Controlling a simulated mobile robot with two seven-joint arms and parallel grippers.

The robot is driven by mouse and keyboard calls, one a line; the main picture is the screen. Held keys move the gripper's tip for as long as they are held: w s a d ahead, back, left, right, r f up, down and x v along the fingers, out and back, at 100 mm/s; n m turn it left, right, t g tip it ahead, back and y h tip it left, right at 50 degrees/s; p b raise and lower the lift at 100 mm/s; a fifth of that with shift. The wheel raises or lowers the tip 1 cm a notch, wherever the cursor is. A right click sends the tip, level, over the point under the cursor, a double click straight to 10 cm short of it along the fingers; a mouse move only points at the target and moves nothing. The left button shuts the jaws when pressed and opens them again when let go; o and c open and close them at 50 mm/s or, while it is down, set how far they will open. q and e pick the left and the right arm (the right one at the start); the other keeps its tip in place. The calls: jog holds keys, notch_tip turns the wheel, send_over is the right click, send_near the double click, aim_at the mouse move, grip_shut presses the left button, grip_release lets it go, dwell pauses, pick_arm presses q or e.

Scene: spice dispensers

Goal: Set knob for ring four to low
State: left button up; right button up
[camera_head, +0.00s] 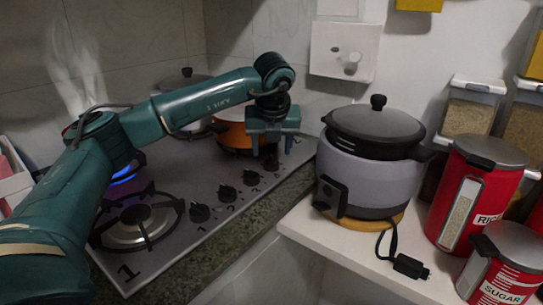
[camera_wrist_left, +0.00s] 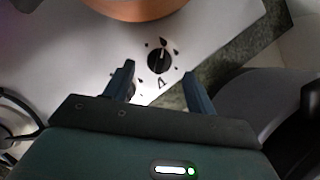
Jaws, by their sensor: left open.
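The knob for ring four is a small black dial (camera_wrist_left: 159,60) with a pale pointer line. In the left wrist view its line points roughly up, toward a dark flame mark, with an upside-down "4" below the dial. In the head view the knob (camera_head: 271,162) is the farthest of the row on the stove's front edge. My left gripper (camera_head: 272,147) is open and empty above it. In the left wrist view my gripper's fingertips (camera_wrist_left: 158,70) lie on either side of the knob, seemingly apart from it. My right gripper is not in view.
An orange pot (camera_head: 236,133) stands close behind the gripper. A blue flame (camera_head: 124,174) burns at a left ring under my arm. Other knobs (camera_head: 200,212) line the hob (camera_head: 190,242). A rice cooker (camera_head: 380,185) and red canisters (camera_head: 470,190) stand on the right counter.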

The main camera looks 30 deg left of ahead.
aim_at(271, 158)
pick_arm(q)
jog(key=shift+x, duration=1.9)
jog(key=shift+c, duration=0.5)
jog(key=c, duration=0.9)
jog(key=m+h, duration=0.1)
jog(key=m, duration=0.2)
jog(key=shift+a+t, duration=0.1)
jog(key=shift+t, duration=0.2)
jog(key=shift+a+m+h, duration=0.1)
jog(key=shift+m+h, duration=0.9)
jog(key=shift+m, duration=1.4)
